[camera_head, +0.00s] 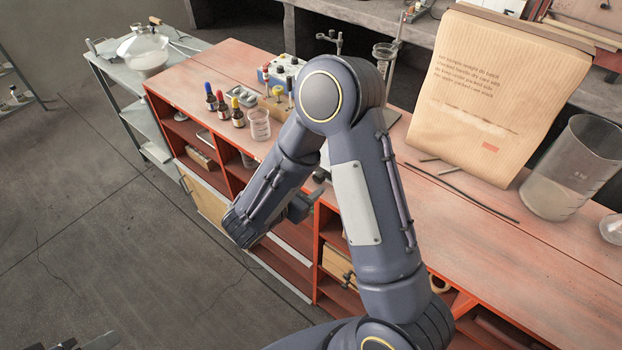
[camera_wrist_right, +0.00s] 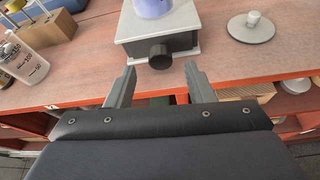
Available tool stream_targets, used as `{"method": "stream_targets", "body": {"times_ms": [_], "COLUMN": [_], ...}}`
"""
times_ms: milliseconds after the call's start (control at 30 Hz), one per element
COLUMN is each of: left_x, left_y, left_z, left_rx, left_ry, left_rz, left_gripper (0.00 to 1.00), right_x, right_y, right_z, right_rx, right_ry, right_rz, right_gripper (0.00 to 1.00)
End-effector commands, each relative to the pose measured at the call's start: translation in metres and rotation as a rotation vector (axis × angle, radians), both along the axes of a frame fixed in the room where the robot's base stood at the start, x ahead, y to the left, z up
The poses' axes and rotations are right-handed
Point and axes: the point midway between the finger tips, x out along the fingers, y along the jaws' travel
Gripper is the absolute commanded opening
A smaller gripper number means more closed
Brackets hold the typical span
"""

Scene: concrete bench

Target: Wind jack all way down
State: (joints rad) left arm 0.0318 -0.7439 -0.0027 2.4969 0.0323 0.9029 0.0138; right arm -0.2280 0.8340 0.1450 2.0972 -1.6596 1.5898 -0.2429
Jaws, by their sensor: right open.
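The jack (camera_wrist_right: 128,37) is a grey platform at the front of the bench in the right wrist view. Its round black knob (camera_wrist_right: 158,57) faces me. A bluish-purple vessel (camera_wrist_right: 153,8) stands on its top plate, cut off by the frame. My right gripper (camera_wrist_right: 160,86) is open and empty, its fingers spread in front of the knob, apart from it. In the head view my right arm hides most of the jack, and the right gripper (camera_head: 302,204) shows only partly, at the bench front. What looks like my left gripper (camera_head: 92,343) shows at the bottom left edge, mostly cut off.
A disc with a small knob (camera_wrist_right: 251,27) lies right of the jack. The red bench (camera_head: 225,62) also carries dropper bottles (camera_head: 221,101), a small beaker (camera_head: 260,125), a large beaker (camera_head: 570,170) and a paper bag (camera_head: 490,100). Open shelves lie below.

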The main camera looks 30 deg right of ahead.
Motion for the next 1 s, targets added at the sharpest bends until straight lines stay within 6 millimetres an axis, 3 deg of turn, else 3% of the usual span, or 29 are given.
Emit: {"method": "stream_targets", "body": {"times_ms": [233, 567, 900, 1000], "left_x": [0.0, 0.0, 0.0, 0.0], "left_y": [0.0, 0.0, 0.0, 0.0], "left_z": [0.006, 0.006, 0.006, 0.007], "left_rx": [0.001, 0.002, 0.002, 0.002], "left_ry": [-0.001, -0.001, -0.001, -0.001], "left_rz": [0.0, -0.001, -0.001, -0.001], "left_gripper": [0.49, 0.49, 0.49, 0.49], "right_x": [0.011, 0.013, 0.012, 0.013], "right_y": [-0.024, -0.027, -0.027, -0.027], "right_z": [-0.01, -0.012, -0.012, -0.012], "right_rx": [0.0, 0.0, 0.001, -0.006], "right_ry": [0.001, 0.0, 0.001, 0.014], "right_rz": [-0.003, 0.0, -0.001, -0.001], "right_gripper": [0.49, 0.47, 0.04, 0.04]}}
